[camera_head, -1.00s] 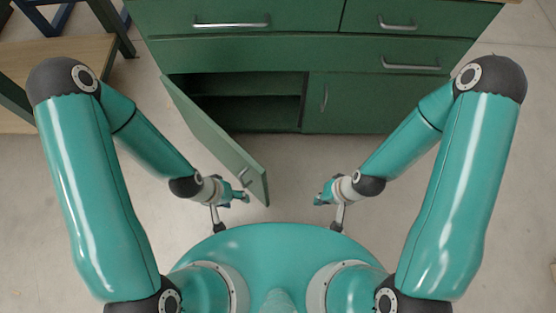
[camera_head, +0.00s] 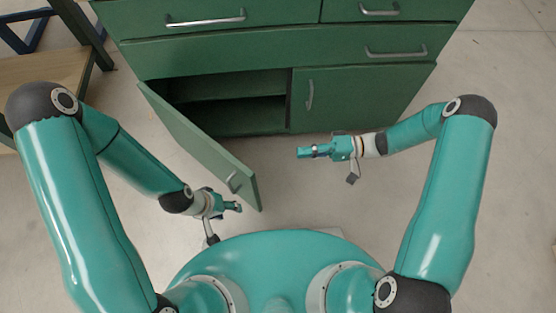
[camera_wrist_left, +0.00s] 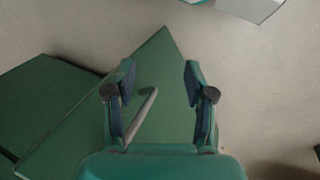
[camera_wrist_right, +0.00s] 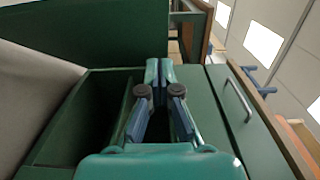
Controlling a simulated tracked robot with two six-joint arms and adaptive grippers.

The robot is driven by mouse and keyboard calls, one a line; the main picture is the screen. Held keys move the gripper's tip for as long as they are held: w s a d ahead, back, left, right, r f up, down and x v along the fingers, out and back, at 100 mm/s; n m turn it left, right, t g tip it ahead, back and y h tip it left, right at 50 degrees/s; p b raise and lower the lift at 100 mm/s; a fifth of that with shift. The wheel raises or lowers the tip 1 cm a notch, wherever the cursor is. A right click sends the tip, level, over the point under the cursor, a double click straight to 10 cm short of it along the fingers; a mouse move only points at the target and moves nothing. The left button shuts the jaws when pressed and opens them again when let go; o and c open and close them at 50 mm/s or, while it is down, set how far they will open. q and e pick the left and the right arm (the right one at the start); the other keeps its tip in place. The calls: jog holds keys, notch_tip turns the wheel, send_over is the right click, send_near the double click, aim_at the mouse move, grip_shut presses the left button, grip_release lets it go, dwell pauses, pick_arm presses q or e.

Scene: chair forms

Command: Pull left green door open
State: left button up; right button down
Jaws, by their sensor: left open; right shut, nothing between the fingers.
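The left green door (camera_head: 203,146) stands swung out from the cabinet, with its silver handle (camera_head: 233,183) near its free edge. The compartment behind it is open and looks empty. My left gripper (camera_head: 238,207) is just in front of the door's free end; in the left wrist view its open fingers (camera_wrist_left: 160,82) are over the door (camera_wrist_left: 90,120), with the handle (camera_wrist_left: 142,118) seen beside the left finger. My right gripper (camera_head: 300,152) is shut and empty, in front of the cabinet and pointing left towards the door's inner side. It also shows in the right wrist view (camera_wrist_right: 158,72).
The green cabinet (camera_head: 290,49) has drawers above and a shut right door (camera_head: 350,98) with its own handle (camera_head: 309,95). A wooden-topped table (camera_head: 50,75) stands at the left. Clear floor lies between the open door and my right gripper.

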jog(key=s+a+b, duration=0.1)
jog(key=s+a, duration=0.1)
jog(key=a, duration=1)
jog(key=shift+s+a+r, duration=0.15)
jog(key=shift+s+a, duration=0.15)
jog(key=shift+s, duration=0.1)
